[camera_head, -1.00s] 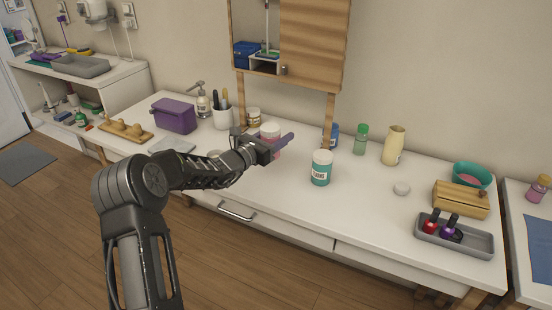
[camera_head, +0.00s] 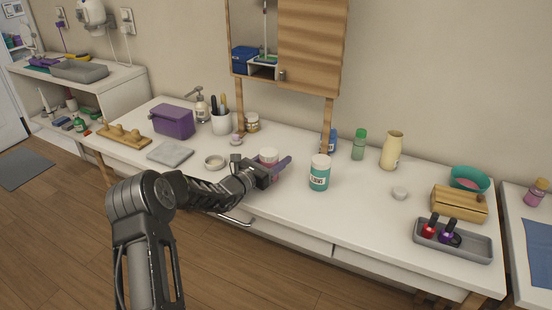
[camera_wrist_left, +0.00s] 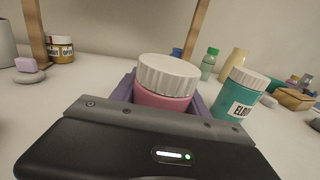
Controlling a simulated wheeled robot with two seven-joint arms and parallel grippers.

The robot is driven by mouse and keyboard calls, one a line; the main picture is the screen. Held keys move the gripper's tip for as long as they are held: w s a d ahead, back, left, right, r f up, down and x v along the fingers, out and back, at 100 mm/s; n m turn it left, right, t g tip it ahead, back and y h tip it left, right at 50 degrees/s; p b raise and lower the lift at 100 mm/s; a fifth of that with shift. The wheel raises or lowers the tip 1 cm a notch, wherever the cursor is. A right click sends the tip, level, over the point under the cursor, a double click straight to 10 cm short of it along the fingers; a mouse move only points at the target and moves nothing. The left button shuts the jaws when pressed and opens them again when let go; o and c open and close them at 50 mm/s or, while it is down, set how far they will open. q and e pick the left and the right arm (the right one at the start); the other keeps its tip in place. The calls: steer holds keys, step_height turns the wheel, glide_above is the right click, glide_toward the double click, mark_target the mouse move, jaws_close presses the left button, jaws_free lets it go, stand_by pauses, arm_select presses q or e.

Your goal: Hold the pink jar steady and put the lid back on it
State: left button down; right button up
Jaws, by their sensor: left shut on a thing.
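The pink jar (camera_wrist_left: 162,98) is between the purple fingers of my left gripper (camera_head: 276,167), which is shut on it. The jar is upright, with a white ribbed lid (camera_wrist_left: 168,73) sitting on its top in the left wrist view. In the head view the jar's pale top (camera_head: 268,154) shows above the fingers, and its lower part is hidden by the gripper. I cannot tell whether its base touches the counter. My right gripper is not in view.
A teal jar (camera_head: 320,176) with a white lid stands just right of the gripper. A small white disc (camera_head: 399,193) lies farther right, near a wooden box (camera_head: 459,204) and a grey tray (camera_head: 470,250). The counter's front middle is clear.

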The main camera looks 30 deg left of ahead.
arm_select(q)
steer(key=c, duration=1)
jaws_free()
steer(key=shift+f, duration=0.15)
steer(key=o, duration=0.4)
steer(key=shift+o, duration=0.2)
steer(key=shift+r, duration=0.2)
steer(key=s, duration=0.4)
steer(key=s+a, duration=0.1)
steer(key=s, duration=0.3)
steer(key=s+a, duration=0.1)
steer(key=s, duration=0.2)
steer(key=shift+s+a+b, duration=0.2)
steer(key=shift+s+b, duration=0.15)
steer(key=shift+s, duration=0.05)
